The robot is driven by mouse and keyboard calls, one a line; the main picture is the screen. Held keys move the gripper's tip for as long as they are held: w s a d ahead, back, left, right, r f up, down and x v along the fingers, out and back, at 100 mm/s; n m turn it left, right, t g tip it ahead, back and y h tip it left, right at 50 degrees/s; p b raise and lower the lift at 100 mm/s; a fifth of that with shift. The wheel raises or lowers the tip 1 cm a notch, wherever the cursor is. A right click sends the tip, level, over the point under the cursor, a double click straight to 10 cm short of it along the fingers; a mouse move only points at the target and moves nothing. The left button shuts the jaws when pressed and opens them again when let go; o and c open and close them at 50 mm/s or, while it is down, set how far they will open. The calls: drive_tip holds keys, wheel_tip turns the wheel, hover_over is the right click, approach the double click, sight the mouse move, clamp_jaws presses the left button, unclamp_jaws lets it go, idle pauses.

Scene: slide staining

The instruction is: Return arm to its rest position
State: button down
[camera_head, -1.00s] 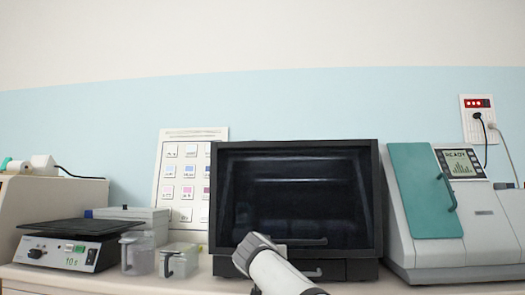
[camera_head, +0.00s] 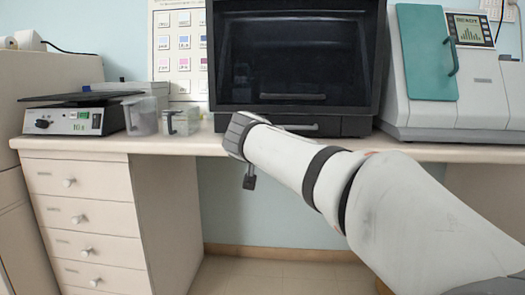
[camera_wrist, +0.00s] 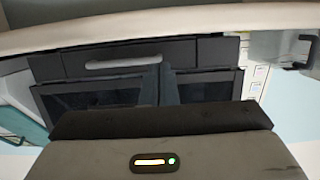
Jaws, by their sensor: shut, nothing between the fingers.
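My arm reaches in from the lower right in the head view, in front of the counter (camera_head: 185,143). Its end is near the counter's front edge. My gripper (camera_head: 249,182) shows there as a small dark part hanging below the wrist, shut and empty. In the wrist view my gripper's body fills the bottom, with a lit yellow and green indicator, and the scene appears upside down. The black glass-fronted cabinet (camera_head: 296,65) stands closed on the counter beyond the arm; it also shows in the wrist view (camera_wrist: 90,60).
A grey machine with a teal door (camera_head: 428,55) stands right. Drawers (camera_head: 90,210) are below; the floor between is open.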

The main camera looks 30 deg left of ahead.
drive_tip(key=shift+s+d+f, duration=0.3)
drive_tip(key=shift+s+f, duration=0.2)
drive_tip(key=d+r+m+g+h+p, duration=0.1)
drive_tip(key=d+r+g+h+p, duration=0.15)
drive_tip(key=d+p, duration=1)
drive_tip(key=d+r+m+g+h+p, duration=0.1)
drive_tip(key=d+r+g+h+p, duration=0.4)
drive_tip(key=d, duration=1.3)
drive_tip(key=s+d+r+m+g+p, duration=0.1)
drive_tip(key=s+d+g+p, duration=0.1)
drive_tip(key=s+d+p, duration=0.6)
drive_tip(key=s+d+r+m+g+y+p, duration=0.1)
drive_tip(key=s+d+g+p, duration=0.1)
drive_tip(key=s+d+p, duration=0.7)
drive_tip(key=s+p, duration=0.5)
drive_tip(key=p, duration=0.1)
drive_tip(key=shift+d+m, duration=0.2)
drive_tip(key=shift+m, duration=0.1)
drive_tip(key=shift+y, duration=0.25)
